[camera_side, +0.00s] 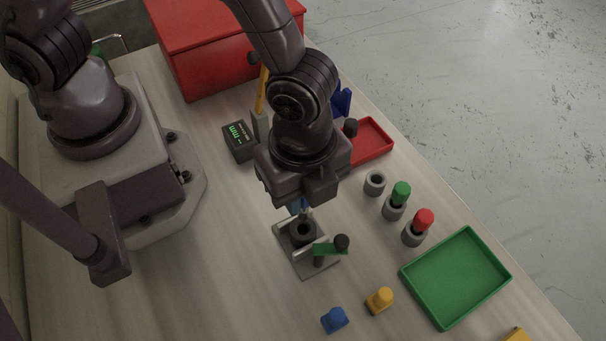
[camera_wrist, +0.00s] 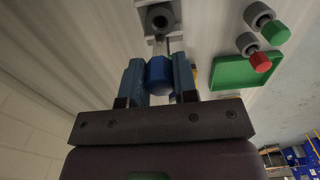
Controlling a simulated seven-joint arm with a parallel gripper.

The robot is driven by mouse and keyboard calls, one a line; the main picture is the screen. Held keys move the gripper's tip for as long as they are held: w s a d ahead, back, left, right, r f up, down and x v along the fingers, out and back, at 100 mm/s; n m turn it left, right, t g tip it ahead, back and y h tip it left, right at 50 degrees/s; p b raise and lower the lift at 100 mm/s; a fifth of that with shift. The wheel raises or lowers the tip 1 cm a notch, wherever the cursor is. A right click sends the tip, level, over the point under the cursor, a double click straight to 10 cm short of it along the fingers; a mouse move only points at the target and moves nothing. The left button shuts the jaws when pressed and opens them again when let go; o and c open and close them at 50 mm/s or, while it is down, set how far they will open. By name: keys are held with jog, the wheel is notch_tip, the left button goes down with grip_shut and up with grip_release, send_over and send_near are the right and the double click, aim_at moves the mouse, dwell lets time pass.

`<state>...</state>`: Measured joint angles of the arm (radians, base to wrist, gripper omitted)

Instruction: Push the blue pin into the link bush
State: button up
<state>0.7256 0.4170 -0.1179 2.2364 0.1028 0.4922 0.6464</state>
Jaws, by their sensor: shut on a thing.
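My gripper (camera_wrist: 159,80) is shut on the blue pin (camera_wrist: 158,73), with one finger on each side of its blue head. The pin's grey shank points at the link bush (camera_wrist: 159,18), a dark ring with a round hole. In the side view my gripper (camera_side: 301,205) is low over the fixture plate (camera_side: 312,266), and the link bush (camera_side: 303,233) stands on that plate, just below the fingers. The pin tip appears close to the bush and outside its hole, but I cannot tell the exact gap.
A blue piece (camera_side: 335,319) and a yellow piece (camera_side: 379,299) lie in front of the fixture. To the right are an empty grey bush (camera_side: 375,183), green-topped (camera_side: 401,190) and red-topped (camera_side: 424,217) pieces, and a green tray (camera_side: 457,275). A small display box (camera_side: 239,142) stands behind left.

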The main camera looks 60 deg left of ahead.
aim_at(303, 217)
jog(key=shift+f, duration=1.3)
jog(key=shift+f, duration=2.25)
jog(key=o, duration=1)
notch_tip(303, 217, up, 13)
dwell(0.4)
